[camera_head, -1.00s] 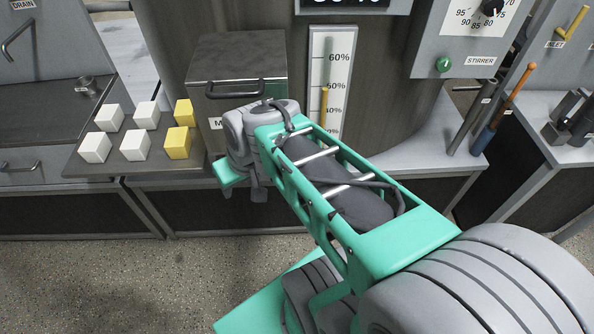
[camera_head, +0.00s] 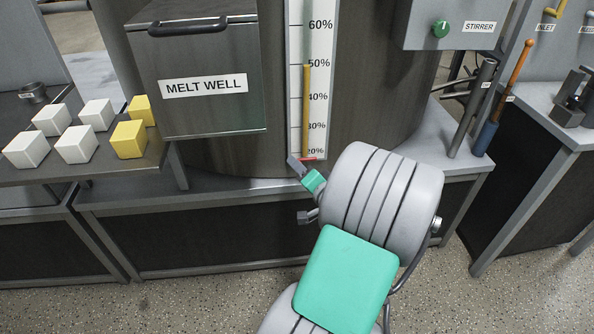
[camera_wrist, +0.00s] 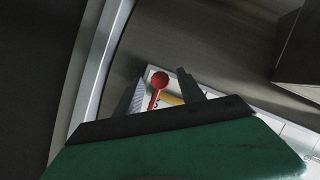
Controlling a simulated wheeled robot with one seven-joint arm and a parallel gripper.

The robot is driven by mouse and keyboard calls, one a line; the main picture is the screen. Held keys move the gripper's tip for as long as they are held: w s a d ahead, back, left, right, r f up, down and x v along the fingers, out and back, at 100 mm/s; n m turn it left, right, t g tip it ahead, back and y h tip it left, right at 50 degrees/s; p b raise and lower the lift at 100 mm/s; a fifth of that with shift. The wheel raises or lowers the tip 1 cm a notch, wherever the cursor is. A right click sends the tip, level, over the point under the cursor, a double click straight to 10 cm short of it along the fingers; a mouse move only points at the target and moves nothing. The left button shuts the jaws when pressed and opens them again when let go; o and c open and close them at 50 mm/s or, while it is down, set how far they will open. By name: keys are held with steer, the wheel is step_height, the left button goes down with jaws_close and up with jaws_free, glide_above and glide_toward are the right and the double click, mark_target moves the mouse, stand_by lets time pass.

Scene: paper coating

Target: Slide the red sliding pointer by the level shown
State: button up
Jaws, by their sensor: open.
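The gauge (camera_head: 321,105) is a white upright strip with percent marks. Its yellow column (camera_head: 306,100) tops out at about the 50% mark. The red sliding pointer (camera_head: 309,158) sits at the bottom of the strip, just below the 20% mark. In the wrist view the pointer (camera_wrist: 159,82) shows as a red round knob on a short stem. My gripper (camera_head: 299,168) is at the gauge's lower end. In the wrist view its open fingers (camera_wrist: 162,90) stand on either side of the knob, with gaps visible. The stem's lower end is hidden behind the gripper body.
The melt well box (camera_head: 200,112) stands left of the gauge. White and yellow cubes (camera_head: 75,144) lie on a shelf at the left. A stirrer panel (camera_head: 465,30) hangs at upper right, above upright handles (camera_head: 487,135). A ledge (camera_head: 240,190) runs below the gauge.

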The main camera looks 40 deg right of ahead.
steer(key=shift+x, duration=1.1)
jaws_close()
stand_by(0.6)
